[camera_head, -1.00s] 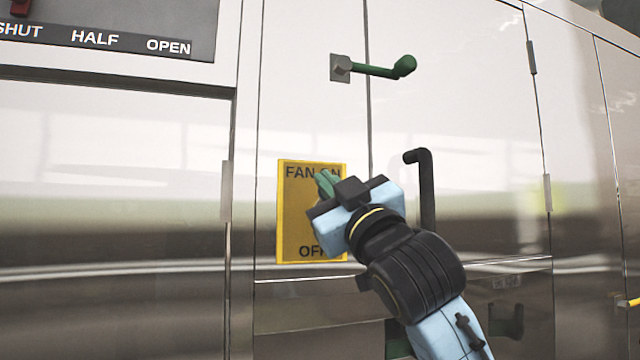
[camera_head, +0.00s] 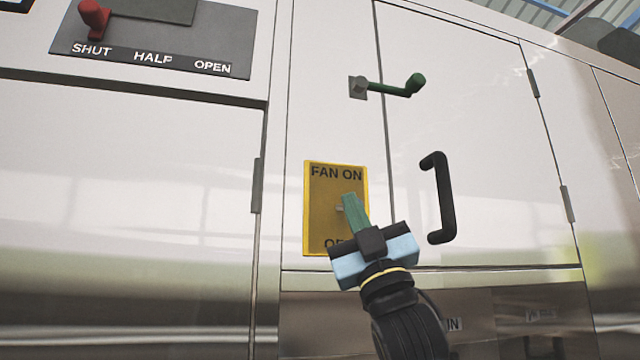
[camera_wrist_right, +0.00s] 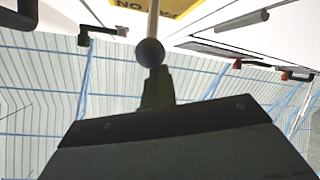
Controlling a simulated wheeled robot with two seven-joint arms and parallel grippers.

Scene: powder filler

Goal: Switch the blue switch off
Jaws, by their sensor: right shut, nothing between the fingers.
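A yellow plate (camera_head: 322,225) marked FAN ON at its top and OFF at its bottom is on the steel cabinet front. The word OFF is partly covered by my right gripper. My right gripper (camera_head: 349,199) is shut and empty, its green fingers pointing up in front of the plate's middle. A small grey stub of the switch (camera_head: 339,209) shows just left of the fingers. In the right wrist view, the switch's dark ball knob (camera_wrist_right: 150,52) on a pale stem overlaps the tips of the fingers (camera_wrist_right: 156,78); contact is unclear. No blue is clear on it. The left gripper is out of view.
A black door handle (camera_head: 443,200) stands out to the right of the plate. A green crank handle (camera_head: 405,90) sticks out above. A red lever (camera_head: 94,19) is on the SHUT, HALF, OPEN panel (camera_head: 180,65) at upper left. The cabinet front left of the plate is clear.

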